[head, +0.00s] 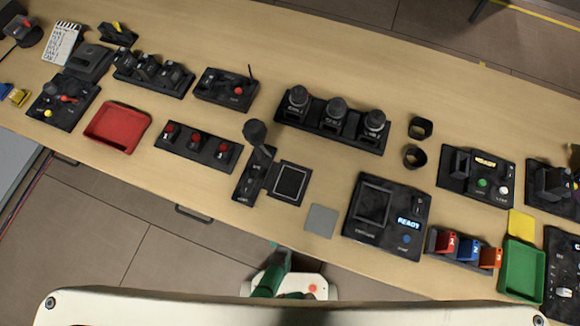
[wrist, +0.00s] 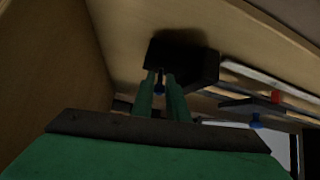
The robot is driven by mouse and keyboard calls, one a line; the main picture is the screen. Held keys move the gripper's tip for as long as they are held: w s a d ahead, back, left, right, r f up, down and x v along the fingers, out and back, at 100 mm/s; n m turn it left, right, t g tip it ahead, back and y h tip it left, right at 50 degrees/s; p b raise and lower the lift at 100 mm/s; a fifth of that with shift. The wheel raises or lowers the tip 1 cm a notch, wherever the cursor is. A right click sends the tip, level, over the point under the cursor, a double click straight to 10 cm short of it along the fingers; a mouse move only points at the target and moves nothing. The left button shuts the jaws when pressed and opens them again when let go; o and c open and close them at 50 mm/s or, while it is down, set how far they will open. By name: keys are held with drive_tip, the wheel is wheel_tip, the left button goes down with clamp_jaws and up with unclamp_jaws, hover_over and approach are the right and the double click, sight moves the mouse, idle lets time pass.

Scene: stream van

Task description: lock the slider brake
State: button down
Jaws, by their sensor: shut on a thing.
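In the wrist view, the two green fingers of my gripper (wrist: 160,88) are closed around a small dark blue piece (wrist: 160,74). This piece is in front of a black box (wrist: 196,66) that sits against a wooden surface. I cannot read any label there, so I cannot tell whether it is the slider brake. In the head view, a green part of my arm (head: 272,277) shows just below the table's front edge. The fingertips and what they hold are hidden in that view.
The wooden table (head: 240,225) carries several black control panels. A black panel with a tall knob (head: 255,150), a small screen (head: 290,183) and a grey square (head: 321,220) are near the front edge. A drawer handle (head: 193,213) is on the front side.

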drive_tip(key=shift+s+a, duration=0.15)
drive_tip(key=c, duration=1.8)
unclamp_jaws()
drive_tip(key=shift+s+a+r, duration=0.2)
drive_tip(key=shift+s+r, duration=0.8)
drive_tip(key=shift+s, duration=0.05)
drive_tip(key=v, duration=0.8)
drive_tip(key=shift+w, duration=0.1)
